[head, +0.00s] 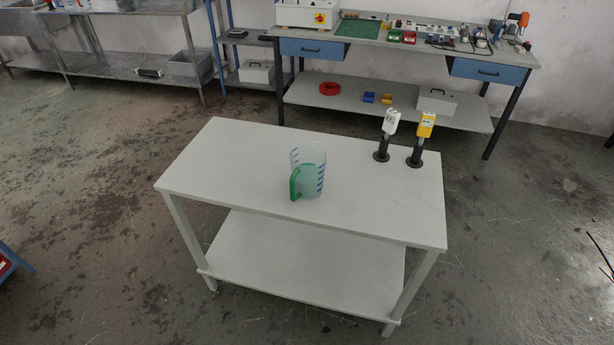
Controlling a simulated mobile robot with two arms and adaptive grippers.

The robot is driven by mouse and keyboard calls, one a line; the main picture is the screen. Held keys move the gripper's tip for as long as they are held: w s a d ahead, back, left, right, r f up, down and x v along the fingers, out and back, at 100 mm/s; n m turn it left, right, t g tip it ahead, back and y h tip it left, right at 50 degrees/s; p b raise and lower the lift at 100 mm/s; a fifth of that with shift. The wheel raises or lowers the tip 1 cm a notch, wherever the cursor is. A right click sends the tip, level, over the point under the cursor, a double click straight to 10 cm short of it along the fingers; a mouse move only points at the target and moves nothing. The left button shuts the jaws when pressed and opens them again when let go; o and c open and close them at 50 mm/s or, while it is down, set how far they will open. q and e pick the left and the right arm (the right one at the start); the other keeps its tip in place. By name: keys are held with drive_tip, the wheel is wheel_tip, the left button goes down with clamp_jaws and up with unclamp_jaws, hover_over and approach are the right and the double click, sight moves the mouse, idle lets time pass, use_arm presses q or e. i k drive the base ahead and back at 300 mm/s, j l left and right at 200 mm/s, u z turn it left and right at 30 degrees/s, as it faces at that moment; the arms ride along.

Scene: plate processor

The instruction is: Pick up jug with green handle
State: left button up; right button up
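The jug (313,176) stands upright near the middle of the white table in the head view. It is translucent with blue markings on its side. Its green handle (295,184) faces the front left of the picture. Some pale green shows in the lower part of the jug. Neither of my grippers is in view, and nothing touches the jug.
The white table (228,165) has a lower shelf (310,262). A white device (390,123) and a yellow device (426,126) stand on black stands at its back right. A workbench (375,50) with tools is behind. Floor around the table is clear.

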sight(308, 160)
drive_tip(key=i+l, duration=0.15)
drive_tip(key=l, duration=0.2)
drive_tip(key=i+l+u, duration=0.1)
drive_tip(key=l, duration=0.25)
drive_tip(key=i+l, duration=0.2)
drive_tip(key=l, duration=0.15)
drive_tip(key=i+l+u, duration=0.1)
drive_tip(key=l, duration=0.3)
drive_tip(key=i+l, duration=0.15)
drive_tip(key=l, duration=0.2)
